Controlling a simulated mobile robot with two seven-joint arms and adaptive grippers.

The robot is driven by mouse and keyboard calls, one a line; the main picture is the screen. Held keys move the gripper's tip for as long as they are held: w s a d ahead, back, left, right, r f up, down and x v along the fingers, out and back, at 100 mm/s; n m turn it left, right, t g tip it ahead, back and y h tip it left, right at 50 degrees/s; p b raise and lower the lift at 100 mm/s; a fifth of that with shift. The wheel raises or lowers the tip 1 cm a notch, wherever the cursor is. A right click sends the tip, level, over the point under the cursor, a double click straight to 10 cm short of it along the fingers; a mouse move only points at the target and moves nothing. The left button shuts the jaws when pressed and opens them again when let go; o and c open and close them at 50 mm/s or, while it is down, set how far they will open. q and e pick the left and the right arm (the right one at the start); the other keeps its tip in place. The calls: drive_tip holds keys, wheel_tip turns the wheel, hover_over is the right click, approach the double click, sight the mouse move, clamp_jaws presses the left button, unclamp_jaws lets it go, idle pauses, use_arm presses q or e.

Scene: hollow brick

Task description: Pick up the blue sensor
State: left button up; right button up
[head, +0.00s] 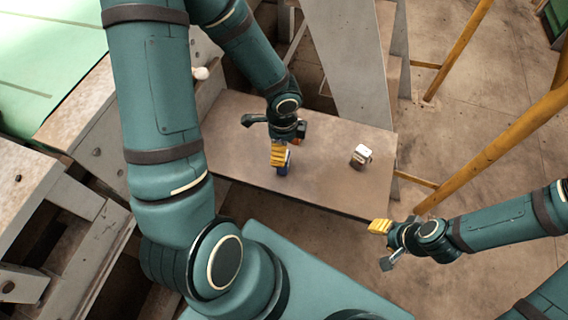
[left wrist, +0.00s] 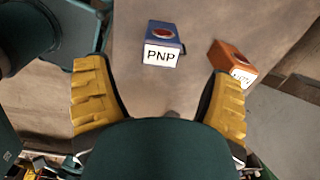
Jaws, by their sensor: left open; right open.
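The blue sensor (left wrist: 165,33) is a small box with a red round top and a white label reading PNP. In the left wrist view it lies ahead of my left gripper (left wrist: 160,78), between the lines of its two yellow fingers and apart from them. That gripper is open and empty. In the head view the blue sensor (head: 284,164) shows only in part beside the yellow fingers of my left gripper (head: 278,155), which hide the rest. My right gripper (head: 379,227) is open, off the table's front right edge, holding nothing visible.
An orange sensor (left wrist: 232,62) lies right of the blue one. A white sensor (head: 361,156) stands on the right part of the brown table (head: 330,185). A grey post (head: 350,70) rises behind the table; yellow rails (head: 500,145) stand at the right.

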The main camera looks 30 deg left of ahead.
sight(284, 170)
use_arm(q)
wheel_tip(284, 170, down, 2)
drive_tip(key=shift+f+b, duration=0.15)
drive_tip(key=shift+b, duration=0.15)
wheel_tip(284, 170, down, 5)
drive_tip(key=shift+w+r+b, duration=0.1)
drive_tip(key=shift+b, duration=1.15)
drive_tip(key=c, duration=1.3)
